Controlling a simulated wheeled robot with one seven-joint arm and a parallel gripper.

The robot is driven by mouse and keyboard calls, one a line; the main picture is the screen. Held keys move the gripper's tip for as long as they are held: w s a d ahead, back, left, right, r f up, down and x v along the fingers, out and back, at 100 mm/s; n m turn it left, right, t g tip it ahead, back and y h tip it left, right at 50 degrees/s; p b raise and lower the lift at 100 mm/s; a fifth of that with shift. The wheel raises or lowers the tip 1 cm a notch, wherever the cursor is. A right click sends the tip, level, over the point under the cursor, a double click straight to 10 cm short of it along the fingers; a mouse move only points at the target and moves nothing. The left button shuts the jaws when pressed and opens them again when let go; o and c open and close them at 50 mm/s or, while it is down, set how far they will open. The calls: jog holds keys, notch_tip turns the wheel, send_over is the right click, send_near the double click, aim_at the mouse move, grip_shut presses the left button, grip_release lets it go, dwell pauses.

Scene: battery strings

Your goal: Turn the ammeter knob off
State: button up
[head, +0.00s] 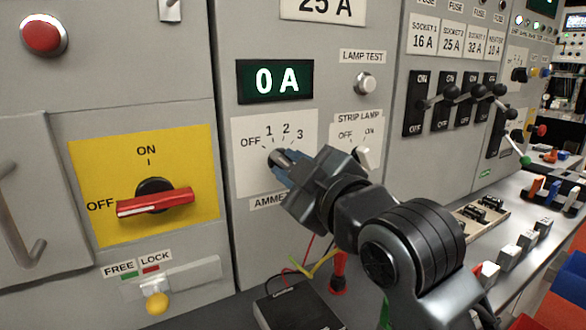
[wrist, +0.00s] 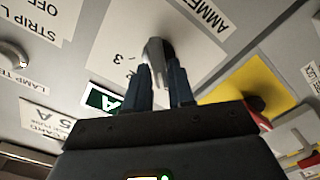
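The ammeter knob (head: 275,157) is on a white plate marked OFF, 1, 2, 3 (head: 248,180), below a green display (head: 275,80) reading 0 A. My gripper (head: 285,168) reaches it from the lower right and covers most of it in the head view. In the wrist view the knob's grey grip (wrist: 156,50) stands between the two fingertips (wrist: 160,75), which are close together on either side of it; they look shut on it. Which mark the knob points to is hard to make out.
Left is a red rotary switch (head: 155,202) on a yellow plate (head: 195,150). Right are the strip lamp switch (head: 363,157), the lamp test button (head: 365,83) and several black breaker levers (head: 450,92). A black box (head: 298,305) sits on the bench below my arm.

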jog(key=o, duration=0.3)
jog(key=b+v, duration=0.1)
jog(key=v, duration=0.6)
jog(key=shift+s+d, duration=0.25)
jog(key=shift+s, duration=0.05)
jog(key=s+d+f+m+t+h, duration=0.1)
jog(key=s+d+f+m+h, duration=0.1)
jog(key=s+d+f+m, duration=0.4)
jog(key=s+d+f+m+h, duration=0.1)
jog(key=s+f+m+h, duration=0.25)
jog(key=f, duration=0.35)
jog(key=s+d+f+m+t+h, duration=0.1)
jog(key=s+d+f+m, duration=0.3)
jog(key=f, duration=0.3)
jog(key=s+d+f+m+g+h, duration=0.1)
jog(key=s+d, duration=0.4)
jog(key=s, duration=0.7)
jog(key=s+d+f+m+g+h, duration=0.1)
jog(key=s+d, duration=0.3)
jog(key=s, duration=0.9)
jog(key=shift+s+d+f+h+p, duration=0.25)
jog(key=shift+d+f+h+p, duration=0.2)
jog(key=shift+f+h, duration=0.4)
